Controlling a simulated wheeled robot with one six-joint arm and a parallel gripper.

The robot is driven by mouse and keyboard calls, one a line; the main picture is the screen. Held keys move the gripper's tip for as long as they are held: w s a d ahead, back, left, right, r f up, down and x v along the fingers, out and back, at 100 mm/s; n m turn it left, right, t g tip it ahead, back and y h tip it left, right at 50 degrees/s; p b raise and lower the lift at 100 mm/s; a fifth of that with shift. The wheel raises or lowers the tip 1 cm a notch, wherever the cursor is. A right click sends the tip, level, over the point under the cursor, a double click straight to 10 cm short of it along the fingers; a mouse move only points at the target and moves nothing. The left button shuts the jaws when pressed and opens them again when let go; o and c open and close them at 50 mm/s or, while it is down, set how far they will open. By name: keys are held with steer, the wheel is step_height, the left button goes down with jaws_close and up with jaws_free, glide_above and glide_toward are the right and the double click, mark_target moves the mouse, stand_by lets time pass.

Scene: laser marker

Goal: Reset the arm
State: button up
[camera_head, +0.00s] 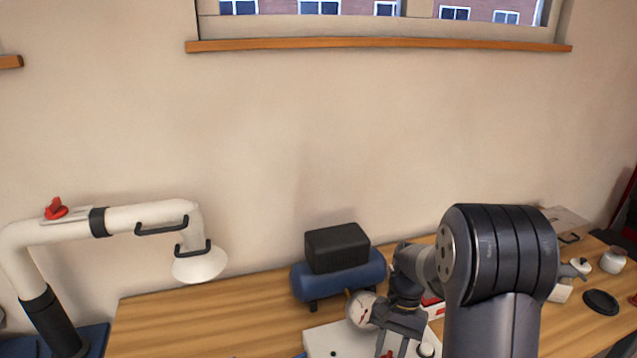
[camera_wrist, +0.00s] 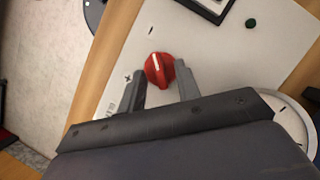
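My gripper (camera_wrist: 160,74) is open, its two grey fingers spread apart in the wrist view. A red knob (camera_wrist: 159,68) with a white line shows between and just beyond the fingertips, on a white panel (camera_wrist: 215,60). I see a gap on each side of the knob; how far the tips are above the panel I cannot tell. In the head view my arm reaches down at the right of centre, and my gripper (camera_head: 397,340) points down over the white panel (camera_head: 335,338), partly hidden by the lower picture edge.
A round white gauge (camera_head: 362,308) stands close beside my gripper. A blue tank (camera_head: 338,280) with a black box (camera_head: 337,247) is behind it on the wooden table (camera_head: 200,315). A white extraction arm (camera_head: 150,217) stands at the left. Small items, including a black disc (camera_head: 601,302), lie at the right.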

stand_by(0.3)
steer(key=b+v, duration=0.1)
steer(key=v, duration=1)
steer(key=p+x, duration=0.1)
steer(key=x, duration=1)
steer(key=shift+s, duration=0.1)
steer(key=m, duration=0.2)
steer(key=m+t+y+b, duration=0.1)
steer(key=m, duration=0.1)
steer(key=shift+d+m, duration=0.2)
steer(key=shift+m, duration=0.2)
steer(key=m, duration=0.1)
steer(key=m+t+y, duration=0.1)
steer(key=m, duration=0.1)
steer(key=m+b, duration=0.1)
steer(key=shift+s+m+t, duration=0.25)
steer(key=shift+m+t, duration=0.15)
